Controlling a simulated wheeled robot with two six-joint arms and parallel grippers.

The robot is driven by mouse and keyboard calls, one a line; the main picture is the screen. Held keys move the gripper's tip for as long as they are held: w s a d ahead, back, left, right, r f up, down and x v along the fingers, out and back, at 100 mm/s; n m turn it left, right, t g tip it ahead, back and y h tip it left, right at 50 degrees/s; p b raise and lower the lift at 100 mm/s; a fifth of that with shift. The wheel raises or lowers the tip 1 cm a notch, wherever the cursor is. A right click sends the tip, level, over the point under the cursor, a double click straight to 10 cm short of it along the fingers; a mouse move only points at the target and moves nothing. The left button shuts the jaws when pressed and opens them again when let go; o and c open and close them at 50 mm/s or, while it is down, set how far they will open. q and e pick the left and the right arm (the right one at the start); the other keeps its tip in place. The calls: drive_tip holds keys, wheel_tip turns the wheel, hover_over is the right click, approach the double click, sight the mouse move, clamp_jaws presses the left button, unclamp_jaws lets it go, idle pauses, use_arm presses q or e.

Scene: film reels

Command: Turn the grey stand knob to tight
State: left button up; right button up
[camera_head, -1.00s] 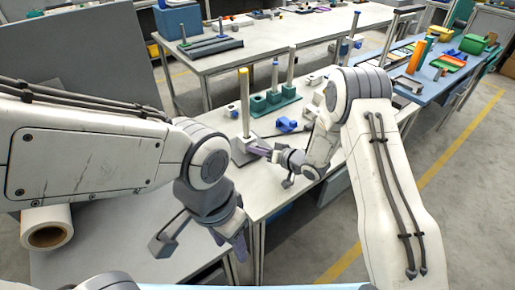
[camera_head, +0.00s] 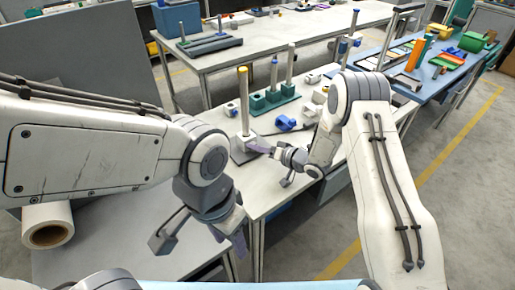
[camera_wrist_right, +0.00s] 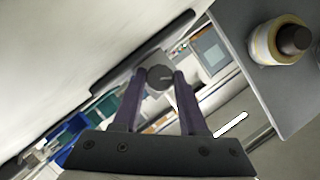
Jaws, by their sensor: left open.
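The stand (camera_head: 244,105) is a pole with a yellow top on a grey base (camera_head: 247,155), upright near the middle table's front edge. My right gripper (camera_head: 264,149) reaches in from the right at the stand's base. In the right wrist view, a round grey knob (camera_wrist_right: 159,77) lies between the tips of my right gripper (camera_wrist_right: 160,82). The fingers are close to its sides; I cannot tell whether they press on it. The knob is too small to make out in the head view.
A paper roll (camera_head: 47,225) lies at the left. A blue table (camera_head: 432,88) with coloured parts is at the right. The floor at the lower right is clear.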

drive_tip(key=o, duration=0.4)
drive_tip(key=shift+f, duration=0.1)
